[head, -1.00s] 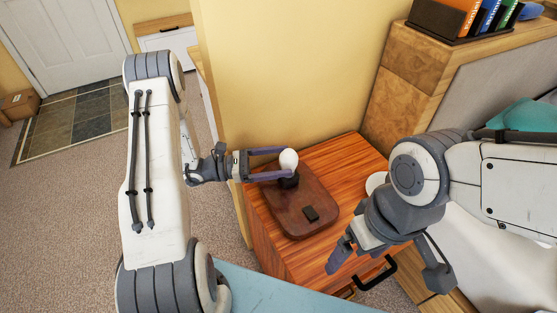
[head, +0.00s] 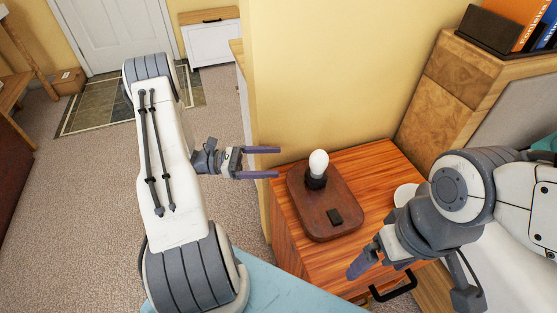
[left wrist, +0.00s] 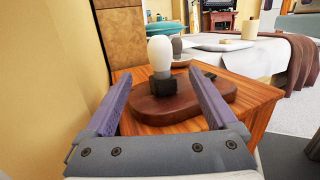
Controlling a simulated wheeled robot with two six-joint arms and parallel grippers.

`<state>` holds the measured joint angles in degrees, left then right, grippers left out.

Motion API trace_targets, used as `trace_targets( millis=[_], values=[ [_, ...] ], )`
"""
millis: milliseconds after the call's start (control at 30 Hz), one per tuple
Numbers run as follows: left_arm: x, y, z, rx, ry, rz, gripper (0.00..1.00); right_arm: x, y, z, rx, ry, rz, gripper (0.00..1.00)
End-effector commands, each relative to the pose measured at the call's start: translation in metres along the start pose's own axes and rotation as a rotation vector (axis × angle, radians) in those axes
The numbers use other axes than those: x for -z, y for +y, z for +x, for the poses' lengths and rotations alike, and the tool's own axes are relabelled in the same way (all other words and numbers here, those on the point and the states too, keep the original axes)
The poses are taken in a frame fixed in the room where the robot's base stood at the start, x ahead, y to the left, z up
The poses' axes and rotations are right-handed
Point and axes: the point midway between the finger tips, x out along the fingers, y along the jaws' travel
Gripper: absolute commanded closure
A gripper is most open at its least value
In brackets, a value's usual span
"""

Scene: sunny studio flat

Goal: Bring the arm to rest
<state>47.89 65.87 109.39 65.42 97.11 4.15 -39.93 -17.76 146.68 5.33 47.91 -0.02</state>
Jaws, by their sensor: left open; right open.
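My left gripper (head: 263,162) is open and empty, to the left of a lamp with a white bulb (head: 318,162) in a dark socket. The bulb stands upright on a dark brown wooden base (head: 310,213) with a small black block on it. In the left wrist view the bulb (left wrist: 161,54) shows beyond and between the two purple fingers, apart from them. My right gripper (head: 374,272) is open at the front of the wooden nightstand, near its black handle; part of it is hidden by its own wrist.
The lamp base rests on the striped wooden nightstand (head: 370,157). A white round dish (head: 404,194) sits on its right side, partly hidden by my right arm. A yellow wall (head: 330,80) stands behind. Open carpet (head: 100,200) lies at left.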

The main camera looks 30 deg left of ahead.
Motion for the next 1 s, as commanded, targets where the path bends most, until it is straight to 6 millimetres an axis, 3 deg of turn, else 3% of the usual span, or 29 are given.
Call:
trace_targets(
  millis=[267, 433, 1000],
  values=[
    [0.0, 0.0, 0.0, 0.0, 0.0, 0.0, 0.09, 0.0, 0.0, 0.0, 0.0, 0.0, 0.0, 0.07],
    [0.0, 0.0, 0.011, 0.003, -0.001, 0.0, 0.09, 0.0, 0.0, 0.0, 0.0, 0.0, 0.0, 0.07],
    [0.0, -0.001, 0.104, 0.003, 0.0, 0.001, 0.09, 0.0, 0.0, 0.003, 0.0, 0.0, 0.0, 0.07]
  ],
)
